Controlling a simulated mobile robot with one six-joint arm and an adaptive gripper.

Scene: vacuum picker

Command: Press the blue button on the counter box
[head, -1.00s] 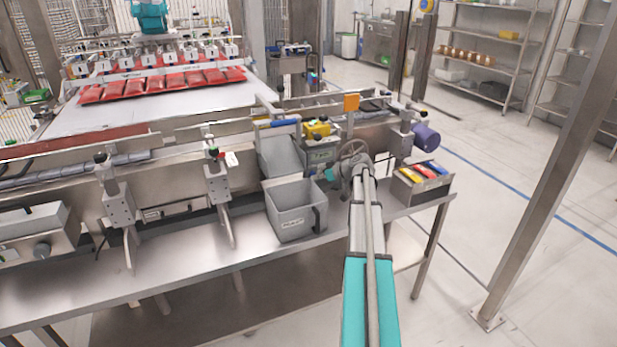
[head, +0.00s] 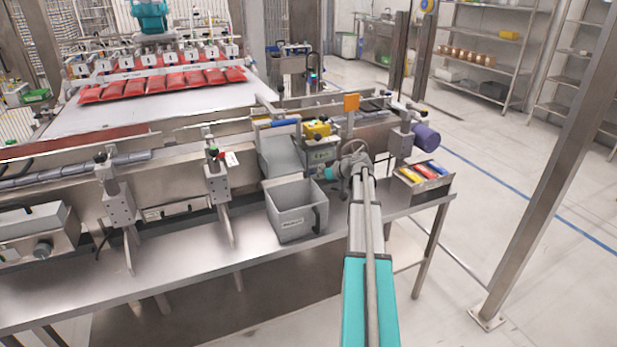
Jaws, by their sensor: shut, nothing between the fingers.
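The counter box (head: 321,153) is a small grey box with a green-marked front. It stands on the far side of the steel bench, below a yellow part (head: 317,130). My arm reaches in from the lower right, and my gripper (head: 331,173) is at the lower front of the box. Its small teal tip is shut and empty. I cannot tell from this view whether it touches the box. The blue button cannot be made out; it is too small or hidden by my gripper and wrist.
A grey open bin (head: 292,222) stands just left of my arm, with a grey chute (head: 281,155) behind it. A tray (head: 420,187) with yellow, red and blue items is to the right. The conveyor rail runs behind. The bench (head: 180,258) is clear at front left.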

